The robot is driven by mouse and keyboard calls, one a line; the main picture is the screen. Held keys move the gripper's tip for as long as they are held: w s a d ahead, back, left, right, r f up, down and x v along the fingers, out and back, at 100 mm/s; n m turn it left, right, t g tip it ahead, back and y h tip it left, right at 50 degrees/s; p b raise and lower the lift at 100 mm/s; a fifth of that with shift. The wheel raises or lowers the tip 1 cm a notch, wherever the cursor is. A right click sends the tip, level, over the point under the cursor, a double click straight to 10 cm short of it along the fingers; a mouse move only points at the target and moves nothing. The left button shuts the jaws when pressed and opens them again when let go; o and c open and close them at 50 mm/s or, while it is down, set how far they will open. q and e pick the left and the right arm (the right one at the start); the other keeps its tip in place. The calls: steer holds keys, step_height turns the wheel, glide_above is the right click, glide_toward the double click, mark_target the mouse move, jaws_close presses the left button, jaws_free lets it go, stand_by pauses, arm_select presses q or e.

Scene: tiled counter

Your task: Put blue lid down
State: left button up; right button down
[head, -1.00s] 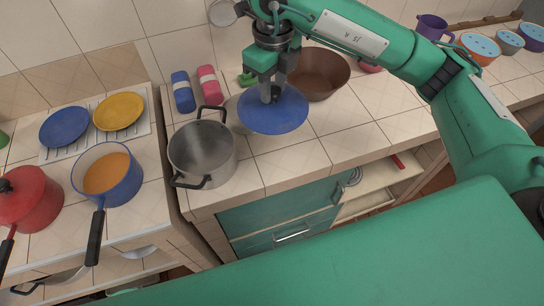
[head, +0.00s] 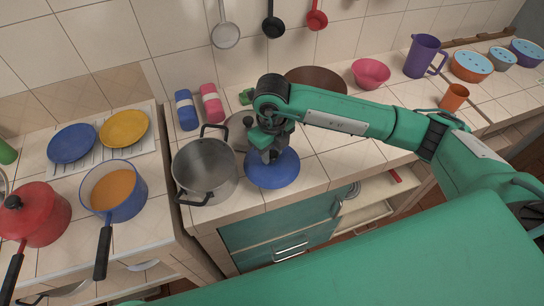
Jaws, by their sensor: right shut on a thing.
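The blue lid (head: 273,172) is a round blue disc at the counter, just right of the steel pot (head: 205,165). My right gripper (head: 268,155) is above the lid and shut on its knob, which the fingers mostly hide. The lid looks level and low over the tiles; I cannot tell whether it touches them. The steel pot is open, with two dark handles. My left gripper is not in view.
A grey round thing (head: 238,130) shows partly behind the gripper. A brown bowl (head: 315,79) and pink bowl (head: 371,73) stand behind my arm. Blue (head: 186,110) and pink (head: 211,103) shakers stand behind the pot. Tiles right of the lid are clear.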

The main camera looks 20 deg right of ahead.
mark_target(272, 154)
step_height(272, 154, down, 4)
steer(key=shift+r+p, duration=0.1)
steer(key=shift+p, duration=0.5)
steer(key=shift+f, duration=0.35)
steer(key=shift+f+b, duration=0.25)
steer(key=shift+b, duration=0.05)
steer(key=c, duration=1)
jaws_free()
steer(key=shift+r, duration=0.15)
steer(key=shift+c, duration=0.2)
